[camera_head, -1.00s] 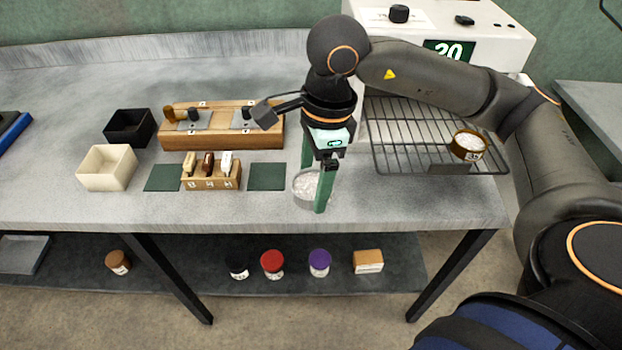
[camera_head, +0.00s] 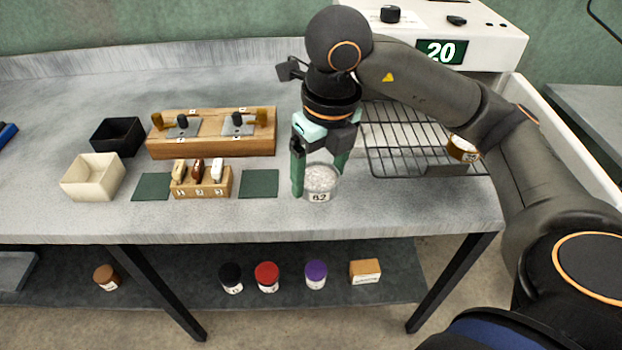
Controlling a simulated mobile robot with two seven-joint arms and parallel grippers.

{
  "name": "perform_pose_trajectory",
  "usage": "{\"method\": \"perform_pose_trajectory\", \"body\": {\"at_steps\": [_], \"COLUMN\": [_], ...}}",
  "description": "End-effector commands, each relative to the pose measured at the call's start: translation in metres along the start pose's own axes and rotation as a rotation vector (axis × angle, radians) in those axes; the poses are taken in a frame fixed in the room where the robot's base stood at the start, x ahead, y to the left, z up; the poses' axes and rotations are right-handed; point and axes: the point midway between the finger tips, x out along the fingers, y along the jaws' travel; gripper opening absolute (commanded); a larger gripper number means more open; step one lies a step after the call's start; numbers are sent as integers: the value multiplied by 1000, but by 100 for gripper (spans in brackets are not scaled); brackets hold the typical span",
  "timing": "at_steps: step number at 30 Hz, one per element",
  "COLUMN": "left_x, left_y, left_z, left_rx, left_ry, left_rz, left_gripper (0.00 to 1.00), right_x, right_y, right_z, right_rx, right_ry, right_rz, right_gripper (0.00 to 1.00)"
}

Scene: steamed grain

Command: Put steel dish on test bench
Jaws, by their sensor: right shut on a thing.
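The steel dish (camera_head: 319,195) is a round grey dish filled with white grain, with a label reading 82 on its front. It is at the front right part of the grey test bench (camera_head: 80,222); I cannot tell whether it touches the surface. My right gripper (camera_head: 318,180) points down with its green fingers on either side of the dish, shut on it. My left gripper is not in view.
Left of the dish lie green mats (camera_head: 259,184) and a numbered wooden holder (camera_head: 203,188). A wooden fixture (camera_head: 212,142) stands behind. A wire rack (camera_head: 405,160) with a brown dish (camera_head: 462,149) is to the right. Cream (camera_head: 92,178) and black (camera_head: 117,138) boxes stand left.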

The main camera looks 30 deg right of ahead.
Motion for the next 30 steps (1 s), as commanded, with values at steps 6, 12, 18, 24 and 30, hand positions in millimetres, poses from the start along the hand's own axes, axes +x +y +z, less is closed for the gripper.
{"method": "perform_pose_trajectory", "body": {"at_steps": [6, 12, 18, 24, 30], "left_x": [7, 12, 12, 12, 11], "left_y": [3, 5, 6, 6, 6], "left_z": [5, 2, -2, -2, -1], "left_rx": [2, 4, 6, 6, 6], "left_ry": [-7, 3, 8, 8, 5], "left_rz": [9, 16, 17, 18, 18], "left_gripper": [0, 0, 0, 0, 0], "right_x": [33, 67, 92, 103, 132], "right_y": [-26, -47, -56, -61, -62], "right_z": [42, 72, 88, 94, 92], "right_rx": [6, 2, -1, -1, -3], "right_ry": [7, 8, 4, 4, 7], "right_rz": [3, 0, 1, 0, 0], "right_gripper": [26, 26, 26, 26, 26]}}
